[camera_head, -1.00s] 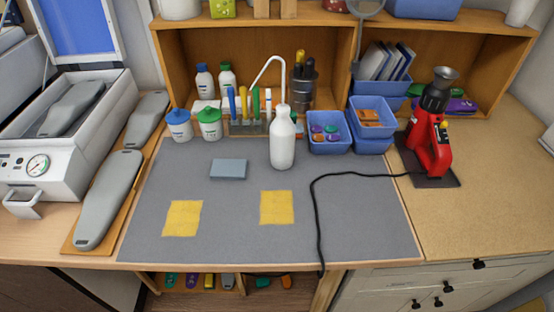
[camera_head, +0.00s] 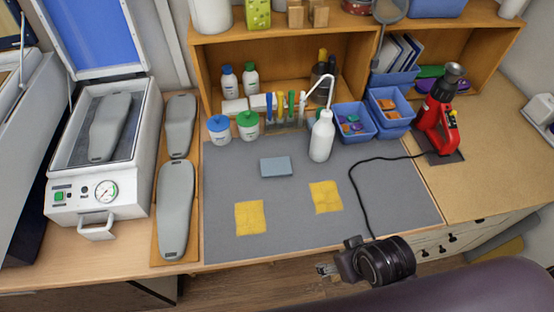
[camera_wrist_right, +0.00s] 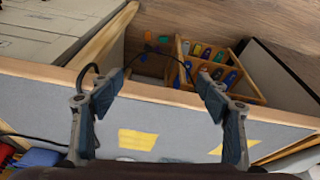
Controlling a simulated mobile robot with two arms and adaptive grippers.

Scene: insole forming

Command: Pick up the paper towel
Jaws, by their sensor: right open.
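Two yellow square sheets lie flat on the grey mat, one at left (camera_head: 249,217) and one at right (camera_head: 326,197). They look like towels or cloths; I cannot tell whether they are paper. They also show in the right wrist view, one at left (camera_wrist_right: 137,140) and one at right (camera_wrist_right: 235,147). A white cylinder (camera_head: 210,14) on the top shelf may be a paper roll. My right gripper (camera_wrist_right: 160,84) is open and empty, near the table's front edge and apart from the sheets. My left gripper is not in view.
On the grey mat (camera_head: 225,180) are a blue-grey block (camera_head: 276,167), a white squeeze bottle (camera_head: 321,138) and a black cable (camera_head: 357,190). A red machine (camera_head: 436,123) stands right. A white press (camera_head: 105,160) and grey insole forms (camera_head: 175,208) stand left.

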